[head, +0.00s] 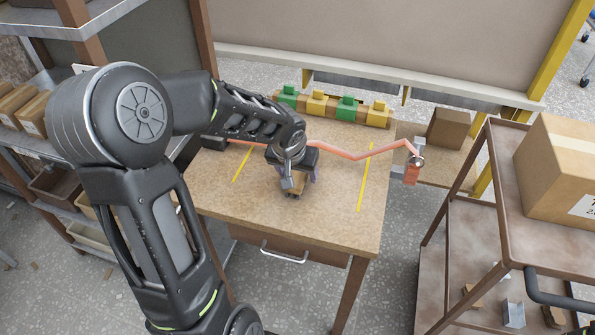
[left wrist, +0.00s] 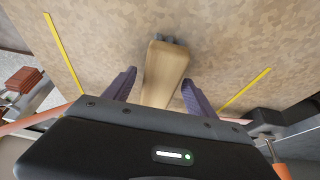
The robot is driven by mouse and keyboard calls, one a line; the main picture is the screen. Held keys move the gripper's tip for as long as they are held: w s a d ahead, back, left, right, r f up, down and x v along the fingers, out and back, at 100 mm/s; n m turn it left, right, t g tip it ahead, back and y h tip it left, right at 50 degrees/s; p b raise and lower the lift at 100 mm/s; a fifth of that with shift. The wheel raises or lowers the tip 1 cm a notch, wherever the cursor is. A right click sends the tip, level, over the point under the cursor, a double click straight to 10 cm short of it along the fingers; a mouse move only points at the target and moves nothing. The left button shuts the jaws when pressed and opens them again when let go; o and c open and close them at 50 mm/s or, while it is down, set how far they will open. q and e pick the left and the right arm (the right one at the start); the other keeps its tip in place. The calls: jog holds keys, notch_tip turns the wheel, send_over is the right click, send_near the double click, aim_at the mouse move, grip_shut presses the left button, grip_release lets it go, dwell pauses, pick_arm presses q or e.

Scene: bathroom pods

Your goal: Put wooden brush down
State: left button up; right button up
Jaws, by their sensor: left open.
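The wooden brush (left wrist: 165,72) lies on the tan worktable (head: 225,192), between the two yellow lines. In the head view, only a small part of the brush (head: 295,192) shows beneath my left gripper (head: 298,178). My left gripper is open. In the left wrist view, its two purple fingers stand on either side of the brush, with visible gaps between them and the wood. Dark bristles or tufts show at the far end of the brush. The near end is hidden behind the gripper body. My right gripper is not in view.
A brown cart (head: 478,240) with a cardboard box (head: 560,168) stands at right. The table's front area is clear.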

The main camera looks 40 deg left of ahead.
pick_arm(q)
jog(key=v, duration=1.1)
jog(key=shift+r, duration=0.4)
jog(key=shift+s+d, duration=0.1)
jog(key=shift+d, duration=0.05)
